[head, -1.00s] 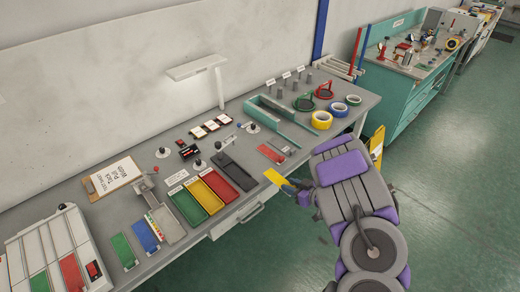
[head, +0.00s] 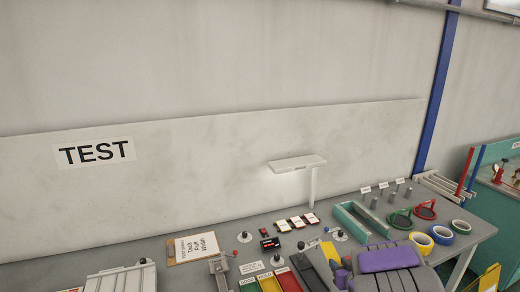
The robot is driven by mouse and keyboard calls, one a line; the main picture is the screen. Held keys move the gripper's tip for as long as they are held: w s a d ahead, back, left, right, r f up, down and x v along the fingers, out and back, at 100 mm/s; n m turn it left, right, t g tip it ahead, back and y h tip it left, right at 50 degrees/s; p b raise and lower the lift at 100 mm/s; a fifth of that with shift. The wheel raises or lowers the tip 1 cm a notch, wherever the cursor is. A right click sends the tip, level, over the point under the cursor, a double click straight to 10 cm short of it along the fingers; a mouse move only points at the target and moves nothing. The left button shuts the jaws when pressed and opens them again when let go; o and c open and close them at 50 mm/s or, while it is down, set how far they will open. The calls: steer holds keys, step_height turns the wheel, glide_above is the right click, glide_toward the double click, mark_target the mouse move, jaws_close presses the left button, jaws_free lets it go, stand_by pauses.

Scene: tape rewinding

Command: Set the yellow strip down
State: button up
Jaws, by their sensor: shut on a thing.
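The yellow strip (head: 329,250) shows at the lower right of the head view, standing out from my gripper (head: 342,270). My gripper is shut on its near end, and the strip reaches up and away over the bench. I cannot tell how high above the bench top it is. Part of my gripper is hidden by my arm and the frame's lower edge. The dark tray (head: 306,268) lies just left of the strip.
The green tray (head: 248,286), yellow tray (head: 269,284) and red tray (head: 288,281) are cut off below. A small lever device (head: 339,235) stands behind the strip. A teal channel (head: 362,224) and tape rolls (head: 441,235) are to the right. A lamp (head: 297,163) overhangs the bench.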

steer(key=a+r+m+h, duration=0.1)
steer(key=a+r, duration=0.3)
steer(key=a, duration=0.8)
steer(key=shift+s+r+h, duration=0.15)
steer(key=shift+r+h, duration=0.05)
steer(key=shift+h, duration=0.1)
steer(key=shift+a, duration=0.15)
stand_by(0.8)
